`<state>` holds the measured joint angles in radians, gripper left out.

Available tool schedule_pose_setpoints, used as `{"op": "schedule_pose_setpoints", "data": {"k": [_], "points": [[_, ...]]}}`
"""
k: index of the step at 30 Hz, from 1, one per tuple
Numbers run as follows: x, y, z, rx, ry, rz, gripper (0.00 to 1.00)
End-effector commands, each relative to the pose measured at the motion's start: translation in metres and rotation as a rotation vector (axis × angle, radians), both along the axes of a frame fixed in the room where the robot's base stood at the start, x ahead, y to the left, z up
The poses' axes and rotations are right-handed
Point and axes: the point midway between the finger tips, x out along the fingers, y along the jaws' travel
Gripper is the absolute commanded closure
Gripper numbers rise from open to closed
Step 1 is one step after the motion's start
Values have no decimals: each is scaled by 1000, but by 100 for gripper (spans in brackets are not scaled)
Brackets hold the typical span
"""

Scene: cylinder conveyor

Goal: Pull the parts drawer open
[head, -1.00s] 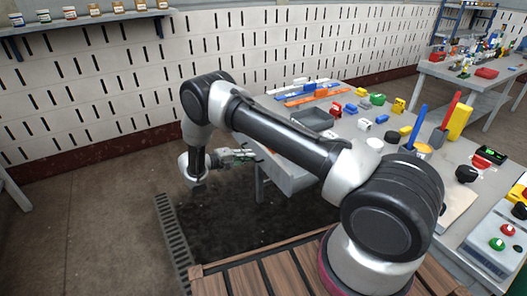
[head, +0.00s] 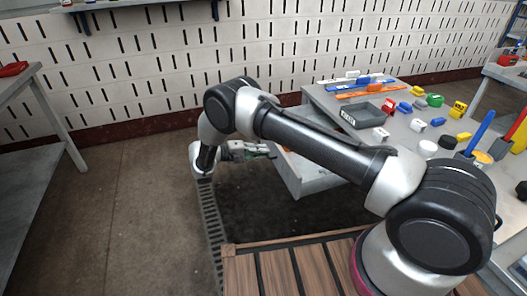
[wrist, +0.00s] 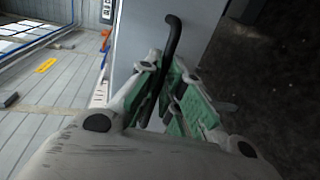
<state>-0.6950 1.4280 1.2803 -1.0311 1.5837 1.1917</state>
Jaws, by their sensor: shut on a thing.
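The grey parts drawer (head: 308,182) sticks out from under the bench top in the head view, with part of its pale inside showing. Its flat front panel (wrist: 190,45) fills the upper middle of the wrist view. A dark bar handle (wrist: 172,35) stands off that panel. My gripper (wrist: 168,88) has its green-padded fingers on either side of the handle and is shut on it. In the head view my gripper (head: 262,151) is at the drawer's left, front side; the handle is too small to make out there.
The workbench (head: 398,150) carries a dark grey tray (head: 362,115), colored strips and several small parts. Another table (head: 20,90) stands at the far left. Open floor (head: 120,190) lies left of my arm. A slotted grating (head: 210,222) runs along the floor below my gripper.

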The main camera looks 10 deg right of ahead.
Motion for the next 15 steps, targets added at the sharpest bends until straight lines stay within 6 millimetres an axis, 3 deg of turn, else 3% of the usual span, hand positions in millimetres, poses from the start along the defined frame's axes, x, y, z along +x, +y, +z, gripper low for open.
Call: {"op": "schedule_pose_setpoints", "data": {"k": [6,7,10,15], "points": [[0,0,0,1,0,1,100],[0,0,0,1,0,1,86],[0,0,0,1,0,1,70],[0,0,0,0,0,1,70]]}}
